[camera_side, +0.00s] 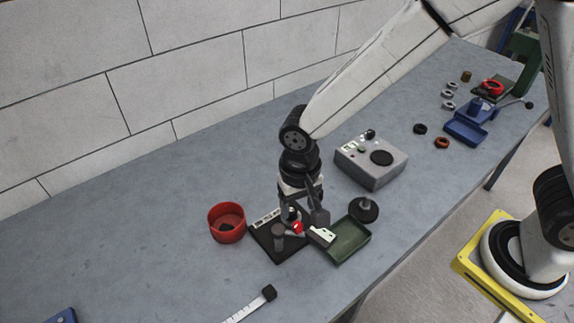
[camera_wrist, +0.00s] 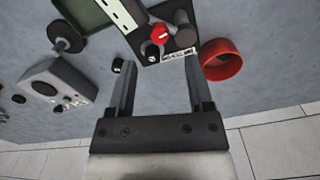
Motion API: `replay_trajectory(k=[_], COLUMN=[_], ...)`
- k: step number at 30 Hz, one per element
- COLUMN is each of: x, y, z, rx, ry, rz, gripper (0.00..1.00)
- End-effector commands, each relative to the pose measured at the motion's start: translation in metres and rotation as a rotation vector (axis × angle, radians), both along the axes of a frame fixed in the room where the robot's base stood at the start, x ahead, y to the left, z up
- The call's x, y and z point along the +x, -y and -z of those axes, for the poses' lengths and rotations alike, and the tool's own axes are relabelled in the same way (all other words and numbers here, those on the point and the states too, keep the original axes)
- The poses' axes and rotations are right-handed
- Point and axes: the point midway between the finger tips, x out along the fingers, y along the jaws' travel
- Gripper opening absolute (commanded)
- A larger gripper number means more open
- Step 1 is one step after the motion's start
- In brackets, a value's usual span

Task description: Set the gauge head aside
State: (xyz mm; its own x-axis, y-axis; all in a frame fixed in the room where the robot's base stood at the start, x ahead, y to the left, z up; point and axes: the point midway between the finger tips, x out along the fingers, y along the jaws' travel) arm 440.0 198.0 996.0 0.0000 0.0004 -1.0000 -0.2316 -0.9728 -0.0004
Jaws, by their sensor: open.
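My gripper (camera_side: 304,212) is low over the black plate (camera_side: 262,246). In the wrist view my gripper (camera_wrist: 159,61) is open, with nothing between its fingers. The plate carries a red knob (camera_side: 297,227), a grey cylinder (camera_side: 278,236) and a small dark round part with a pale face (camera_wrist: 150,50). The red knob also shows in the wrist view (camera_wrist: 160,32), beyond the fingertips. A small black cylinder (camera_wrist: 118,66) shows near the left finger. I cannot tell which part is the gauge head. My gripper partly hides the plate in the side view.
A red bowl (camera_side: 227,233) stands left of the plate. A green tray (camera_side: 352,247) and a stemmed black disc (camera_side: 364,214) are at right. A grey box (camera_side: 368,174) stands behind. A white scale (camera_side: 243,312) lies in front. The far-left table is clear.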

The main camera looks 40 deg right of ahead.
Motion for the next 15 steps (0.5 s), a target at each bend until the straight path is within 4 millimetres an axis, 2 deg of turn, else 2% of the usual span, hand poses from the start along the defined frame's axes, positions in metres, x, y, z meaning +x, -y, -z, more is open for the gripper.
replay_trajectory(k=[6, 15], x=[0.0, 0.0], y=[0.0, 0.0], z=[-0.017, -0.02], rx=[0.0, 0.0], ry=[0.0, 0.0], rz=[0.0, 0.0], gripper=[0.66, 0.66])
